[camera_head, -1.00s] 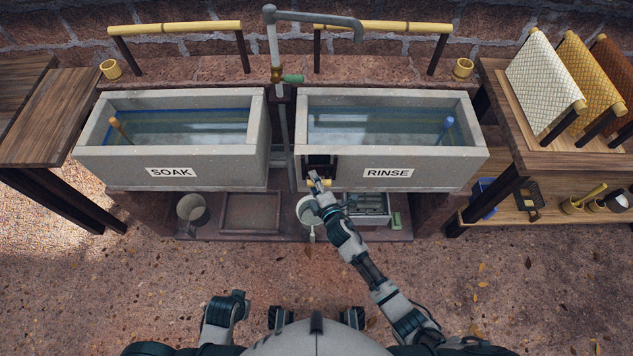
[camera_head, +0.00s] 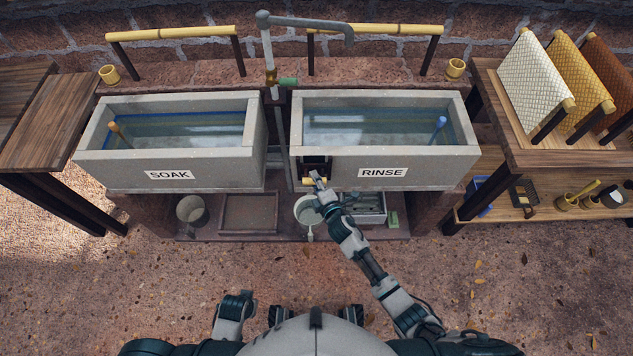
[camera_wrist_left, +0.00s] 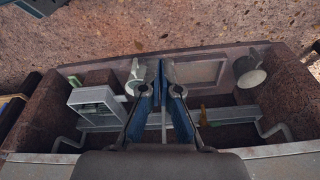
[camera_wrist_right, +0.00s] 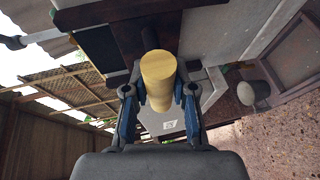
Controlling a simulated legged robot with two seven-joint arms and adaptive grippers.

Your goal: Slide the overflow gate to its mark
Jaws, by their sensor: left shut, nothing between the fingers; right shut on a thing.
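The overflow gate (camera_head: 316,164) is a dark panel in a dark frame at the lower left of the RINSE trough's front wall (camera_head: 440,176). Its yellow round handle (camera_head: 308,181) sticks out low on the front. My right gripper (camera_head: 317,184) is shut on this handle. In the right wrist view, the handle (camera_wrist_right: 157,78) sits between the two fingers (camera_wrist_right: 158,96), and a dark frame shows behind it. I cannot make out the mark. My left gripper (camera_wrist_left: 161,92) is shut and empty, low in front of my body, away from the gate.
The SOAK trough (camera_head: 215,175) stands to the left, with an upright pipe and tap (camera_head: 268,60) between the troughs. Below are a pale bucket (camera_head: 307,210), a tray (camera_head: 250,213) and a can (camera_head: 192,209). A rack table (camera_head: 510,130) stands right. The floor ahead is clear.

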